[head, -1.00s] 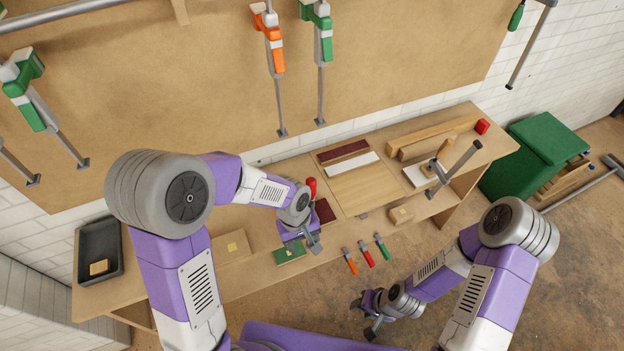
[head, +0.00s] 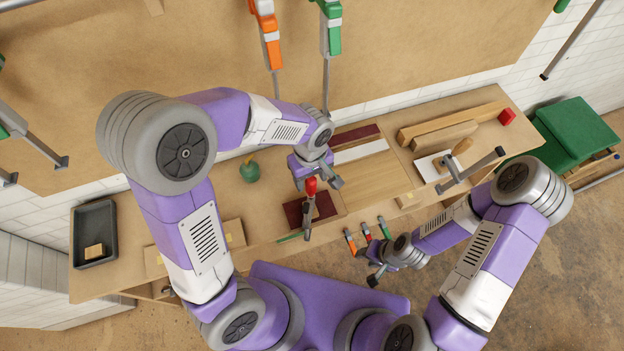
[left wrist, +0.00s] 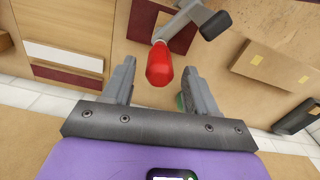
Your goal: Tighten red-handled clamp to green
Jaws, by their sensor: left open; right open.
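The red-handled clamp has an upright red handle (head: 310,187) and a grey metal bar. It stands at the dark red panel (head: 325,205) near the bench's front edge. My left gripper (head: 317,179) is open at the handle. In the left wrist view the red handle (left wrist: 160,66) appears between the two fingers, with a gap on each side; depth is hard to judge. A thin green strip (head: 289,237) shows beside the clamp's lower end. My right gripper (head: 369,266) is open and empty, in front of the bench and away from the clamp.
A green pot (head: 250,171) stands left of my left gripper. A dark tray (head: 108,236) is at the far left. Wooden strips (head: 450,122) lie at the back right.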

